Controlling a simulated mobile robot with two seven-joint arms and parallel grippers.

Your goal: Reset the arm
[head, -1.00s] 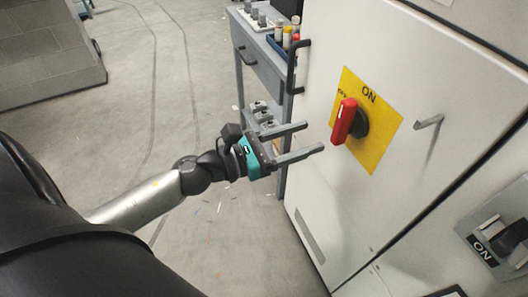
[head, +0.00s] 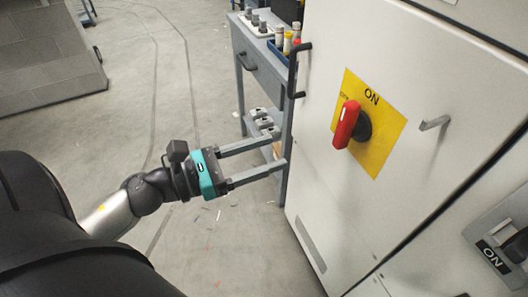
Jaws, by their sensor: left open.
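My left gripper (head: 278,154) is open and empty, its two long grey fingers pointing right towards the cabinet. It is in the air left of a red rotary handle (head: 346,124), clearly apart from it. The handle sits on a yellow plate (head: 382,146) marked "ON" on the pale cabinet door (head: 330,215). The handle stands close to upright in the picture, slightly tilted. My right gripper does not show.
A metal hook-like handle (head: 434,123) sticks out right of the plate. A dark door pull (head: 293,72) is at the cabinet's left edge. A grey workbench (head: 262,70) with bottles stands behind. Another switch marked "ON" (head: 494,256) is at lower right.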

